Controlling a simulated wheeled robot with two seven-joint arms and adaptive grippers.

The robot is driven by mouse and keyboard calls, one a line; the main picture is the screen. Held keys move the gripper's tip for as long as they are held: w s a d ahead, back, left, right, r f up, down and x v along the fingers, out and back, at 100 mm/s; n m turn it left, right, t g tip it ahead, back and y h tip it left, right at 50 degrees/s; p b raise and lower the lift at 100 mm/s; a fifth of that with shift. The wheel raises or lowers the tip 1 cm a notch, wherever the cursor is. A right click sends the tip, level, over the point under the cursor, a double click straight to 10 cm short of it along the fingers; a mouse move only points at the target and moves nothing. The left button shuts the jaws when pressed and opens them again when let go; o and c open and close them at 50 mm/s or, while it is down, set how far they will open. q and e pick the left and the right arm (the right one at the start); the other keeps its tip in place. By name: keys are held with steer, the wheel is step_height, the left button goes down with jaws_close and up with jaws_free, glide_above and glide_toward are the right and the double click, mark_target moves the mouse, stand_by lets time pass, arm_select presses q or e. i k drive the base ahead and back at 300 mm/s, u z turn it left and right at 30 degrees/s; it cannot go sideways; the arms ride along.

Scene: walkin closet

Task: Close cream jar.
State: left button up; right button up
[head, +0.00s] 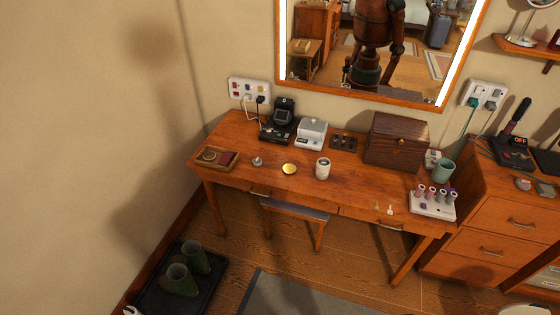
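A small white jar (322,169), which looks like the cream jar, stands upright near the middle of the wooden desk (225,138). It is too small to tell whether its top is open. A round gold-yellow disc (289,169), lid-like, lies flat on the desk just left of the jar, apart from it. A small silvery round item (257,162) sits further left. Neither of my grippers can be made out in the head view.
A tray with small items (216,158) lies at the desk's left end. A black device (282,122), a white box-like device (311,133) and a wooden box (396,142) stand along the back. A nail-polish rack (433,205) stands front right. A stool (295,208) is underneath.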

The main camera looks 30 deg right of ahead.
mark_target(322, 173)
steer(key=z, duration=0.25)
steer(key=i, duration=0.7)
steer(key=z, duration=1.25)
steer(key=i, duration=0.6)
steer(key=z, duration=0.65)
